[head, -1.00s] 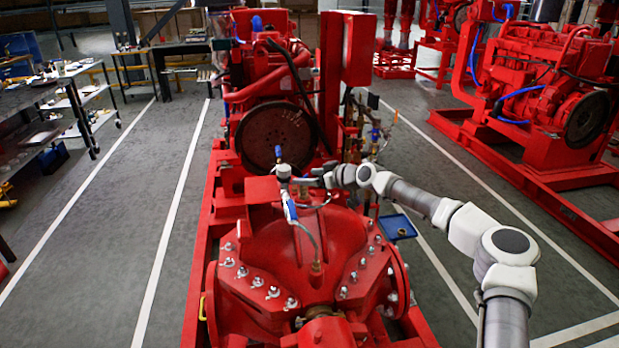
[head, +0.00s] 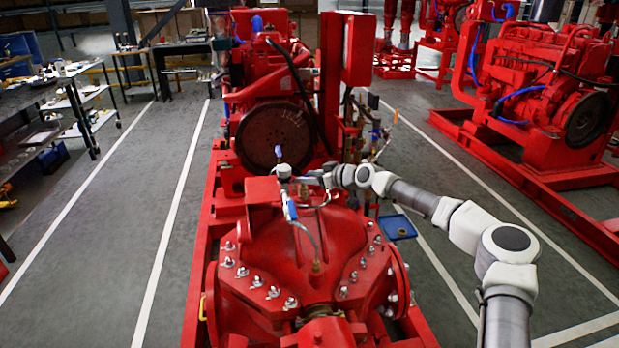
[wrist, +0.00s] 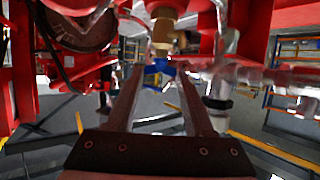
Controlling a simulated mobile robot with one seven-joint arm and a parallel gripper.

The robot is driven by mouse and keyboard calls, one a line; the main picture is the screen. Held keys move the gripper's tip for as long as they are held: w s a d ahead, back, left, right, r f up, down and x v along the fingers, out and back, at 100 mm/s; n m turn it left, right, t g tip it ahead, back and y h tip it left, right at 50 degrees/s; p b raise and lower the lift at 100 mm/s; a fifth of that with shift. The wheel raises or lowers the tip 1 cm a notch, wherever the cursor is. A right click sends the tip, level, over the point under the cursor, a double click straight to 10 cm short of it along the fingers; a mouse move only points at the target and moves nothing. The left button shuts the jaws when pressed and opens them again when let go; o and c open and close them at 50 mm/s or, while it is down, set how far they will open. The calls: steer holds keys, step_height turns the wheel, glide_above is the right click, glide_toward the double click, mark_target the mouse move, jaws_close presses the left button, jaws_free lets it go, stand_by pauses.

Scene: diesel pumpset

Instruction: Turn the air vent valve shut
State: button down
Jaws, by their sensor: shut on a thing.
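The pump (head: 330,245) is a large red casing with a small vent assembly on top. It has a silver, round-bodied fitting (head: 283,172) with a blue tip above it and a blue lever (head: 291,208) below. My gripper (head: 305,180) reaches in from the right, beside this assembly; its fingertips are small and hard to make out there. In the wrist view, my gripper's two long fingers (wrist: 158,75) are shut on a blue valve handle (wrist: 157,74), with a brass fitting (wrist: 162,35) just above it in the picture. The handle's exact angle cannot be told.
A thin hose (head: 312,240) runs down from the assembly to the casing. The red engine and flywheel (head: 273,135) stand behind. A blue tray (head: 397,227) lies to the right of the pump. Floor on both sides is open.

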steer(key=shift+s+a+m+t+h, duration=0.1)
steer(key=shift+s+m+t+h, duration=0.05)
steer(key=shift+m+t+h, duration=0.3)
steer(key=shift+m+h, duration=0.25)
steer(key=shift+s+a+m+t+h+b, duration=0.1)
steer(key=shift+a+m+t+h+b, duration=0.15)
steer(key=shift+m+t+h+b, duration=0.65)
steer(key=m+h+b, duration=0.1)
steer(key=b, duration=0.2)
steer(key=m+h+b, duration=0.1)
steer(key=b, duration=0.2)
steer(key=shift+s+a+t, duration=0.1)
steer(key=shift+a+t, duration=0.2)
steer(key=shift+t, duration=0.05)
steer(key=shift+b, duration=0.35)
steer(key=shift+m+t+h+b, duration=0.3)
steer(key=shift+m+h+b, duration=0.6)
steer(key=shift+h+b, duration=0.15)
steer(key=shift+c, duration=1.4)
jaws_free()
